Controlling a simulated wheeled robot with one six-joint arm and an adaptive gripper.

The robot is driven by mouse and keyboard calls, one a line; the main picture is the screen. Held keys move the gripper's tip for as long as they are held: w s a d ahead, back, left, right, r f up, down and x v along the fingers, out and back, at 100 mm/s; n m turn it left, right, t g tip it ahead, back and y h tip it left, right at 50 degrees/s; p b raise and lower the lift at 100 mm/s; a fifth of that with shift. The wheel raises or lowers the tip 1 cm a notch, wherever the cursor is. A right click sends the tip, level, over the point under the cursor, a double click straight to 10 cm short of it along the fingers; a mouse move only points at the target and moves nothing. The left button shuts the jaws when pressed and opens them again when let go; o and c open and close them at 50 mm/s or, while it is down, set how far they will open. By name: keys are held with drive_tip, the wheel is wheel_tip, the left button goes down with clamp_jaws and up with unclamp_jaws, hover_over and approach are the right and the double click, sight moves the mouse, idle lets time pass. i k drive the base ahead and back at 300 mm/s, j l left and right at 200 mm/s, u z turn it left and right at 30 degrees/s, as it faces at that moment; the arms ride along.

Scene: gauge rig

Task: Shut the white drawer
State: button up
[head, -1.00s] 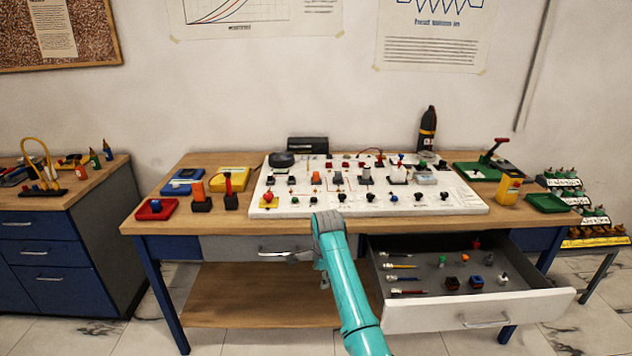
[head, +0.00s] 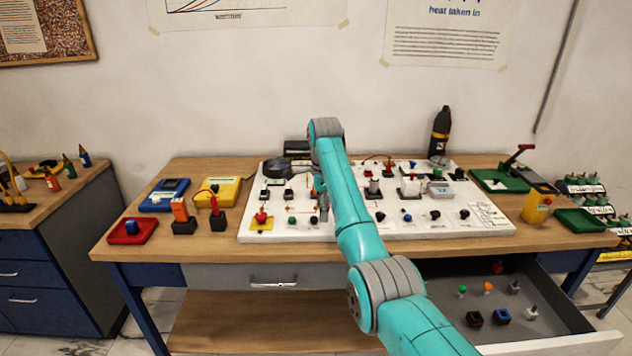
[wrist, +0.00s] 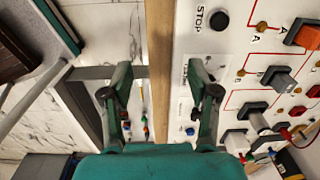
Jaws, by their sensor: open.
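The white drawer (head: 556,312) is pulled out from under the right side of the workbench in the head view. Its lower left part is hidden by my arm, and the frame cuts its front at the bottom. Small coloured parts lie in it. My gripper (head: 321,190) is above the white panel on the bench, up and left of the drawer and apart from it. My arm partly hides the gripper there. In the wrist view my gripper (wrist: 158,82) shows two spread fingers, with nothing between them, over the bench edge.
The white panel (head: 470,228) carries several knobs and plugs. The bench's front edge (head: 215,253) lies between the panel and the drawers. A grey drawer (head: 220,276) at left is shut. A yellow device (head: 537,205) and green tray (head: 580,221) stand at the bench's right end.

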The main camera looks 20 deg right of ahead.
sight(559, 328)
drive_tip(key=i+l, duration=0.2)
drive_tip(key=i, duration=0.2)
drive_tip(key=i+l, duration=0.2)
drive_tip(key=i, duration=0.2)
